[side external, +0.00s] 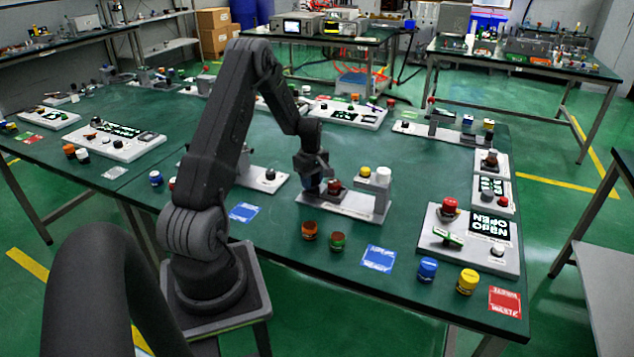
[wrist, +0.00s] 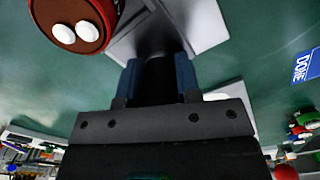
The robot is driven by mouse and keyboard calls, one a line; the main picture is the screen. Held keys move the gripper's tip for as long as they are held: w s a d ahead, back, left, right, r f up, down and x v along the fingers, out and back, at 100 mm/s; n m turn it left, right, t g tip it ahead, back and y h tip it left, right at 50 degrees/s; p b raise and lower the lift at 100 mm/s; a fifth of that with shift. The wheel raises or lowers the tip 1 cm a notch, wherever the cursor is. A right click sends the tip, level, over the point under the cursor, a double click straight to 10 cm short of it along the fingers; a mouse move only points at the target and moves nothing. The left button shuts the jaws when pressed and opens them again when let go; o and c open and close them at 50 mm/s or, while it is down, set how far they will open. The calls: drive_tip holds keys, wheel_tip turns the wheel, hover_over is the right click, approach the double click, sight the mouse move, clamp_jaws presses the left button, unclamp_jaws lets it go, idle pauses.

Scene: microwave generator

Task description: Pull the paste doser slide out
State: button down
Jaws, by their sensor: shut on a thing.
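The paste doser appears to be the pale base plate (side external: 345,205) on the table in front of my arm, in the side view. A yellow-topped post, a white cylinder (side external: 382,177) and a dark red round part (side external: 334,187) stand on it. My gripper (side external: 316,188) points down at the plate's left end. In the wrist view its blue fingers (wrist: 158,82) are shut on a dark cylindrical piece (wrist: 158,70), apparently the slide's handle. The red-brown round part with two white dots (wrist: 75,28) is close by at upper left. The slide's body is mostly hidden.
Orange-brown and green-brown jars (side external: 309,230) stand in front of the plate, near a blue card (side external: 378,258). A white panel (side external: 470,238) with a red button is to the right. Blue (side external: 427,268) and yellow (side external: 467,281) jars stand near the front edge. Green table between them is clear.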

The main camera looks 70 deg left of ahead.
drive_tip(key=shift+s+a, duration=0.25)
drive_tip(key=c, duration=1.2)
unclamp_jaws()
drive_tip(key=o, duration=0.4)
drive_tip(key=shift+d, duration=0.1)
drive_tip(key=shift+w+r, duration=0.1)
wheel_tip(320, 180, up, 14)
